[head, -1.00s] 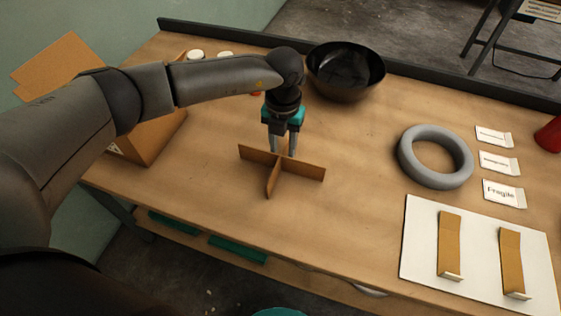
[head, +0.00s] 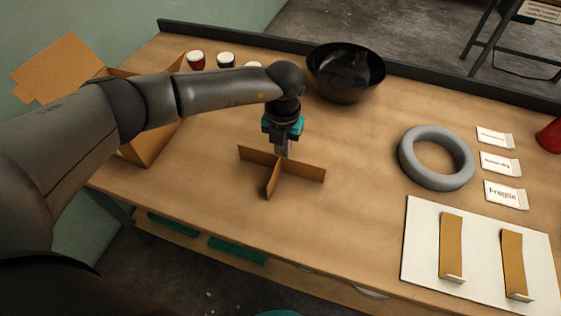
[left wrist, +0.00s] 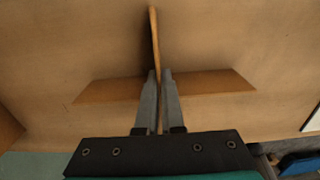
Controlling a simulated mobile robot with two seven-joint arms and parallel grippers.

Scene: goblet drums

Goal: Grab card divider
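The brown card divider (head: 307,173) stands upright on the wooden table as a cross of two panels. My left gripper (head: 283,152) is above its centre, pointing down, with its fingers close together. In the left wrist view, the two fingers (left wrist: 159,76) sit on either side of one thin panel of the divider (left wrist: 215,82), close against it near the crossing. The fingers hide part of the crossing. My right gripper is in neither view.
An open cardboard box (head: 157,143) stands at the left, partly behind my left arm. Small white-topped drums (head: 195,61) stand at the back, near a black bowl (head: 345,72). A grey ring (head: 436,157), label cards (head: 505,194) and a white board (head: 419,242) lie at the right.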

